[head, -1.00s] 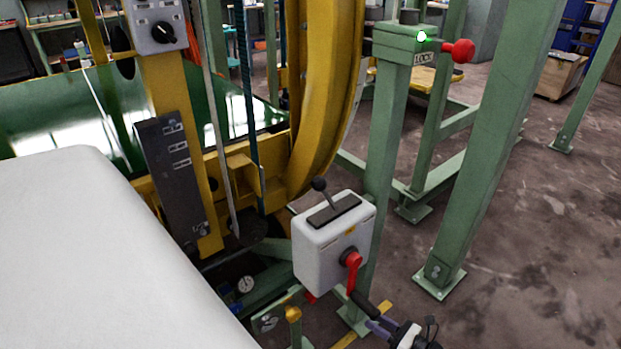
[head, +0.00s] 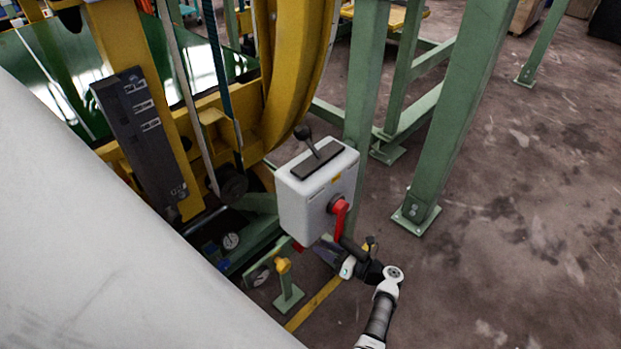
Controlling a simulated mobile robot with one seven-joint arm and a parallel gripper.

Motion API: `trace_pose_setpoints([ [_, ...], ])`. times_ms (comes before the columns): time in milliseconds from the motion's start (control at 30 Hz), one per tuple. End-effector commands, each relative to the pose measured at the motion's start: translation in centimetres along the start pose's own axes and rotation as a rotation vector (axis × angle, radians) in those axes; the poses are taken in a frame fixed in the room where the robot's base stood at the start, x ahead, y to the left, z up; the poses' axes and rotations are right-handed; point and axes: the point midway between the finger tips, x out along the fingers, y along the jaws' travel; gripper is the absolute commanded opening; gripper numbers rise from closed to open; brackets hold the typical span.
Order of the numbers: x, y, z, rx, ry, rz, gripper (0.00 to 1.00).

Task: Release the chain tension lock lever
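A light grey control box (head: 318,190) stands at the centre of the head view. A black-knobbed lever (head: 310,138) rises from the slot on top. No label marks either as the chain tension lock lever. My gripper (head: 332,252) is just below the box, at the red lever's grip. Contact cannot be made out. Its fingers are small and partly hidden, so their opening is unclear.
A green post (head: 363,110) stands right behind the box. A yellow-knobbed fitting (head: 284,267) is left of my gripper. A yellow curved ring (head: 292,75) and a dark panel (head: 140,130) are to the left. Open floor (head: 510,230) lies to the right.

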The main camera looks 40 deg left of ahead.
Motion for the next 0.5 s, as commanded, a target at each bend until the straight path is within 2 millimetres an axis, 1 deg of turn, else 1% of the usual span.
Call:
trace_pose_setpoints([
  [33, 1.2, 0.1, 0.0, 0.000, 0.002, 0.004, 0.32],
  [200, 3.7, 0.0, 0.1, -0.002, 0.000, 0.001, 0.32],
  [333, 4.7, 0.0, 0.0, 0.000, 0.000, 0.000, 0.32],
  [500, 5.1, 0.0, 0.0, 0.000, 0.000, -0.001, 0.32],
])
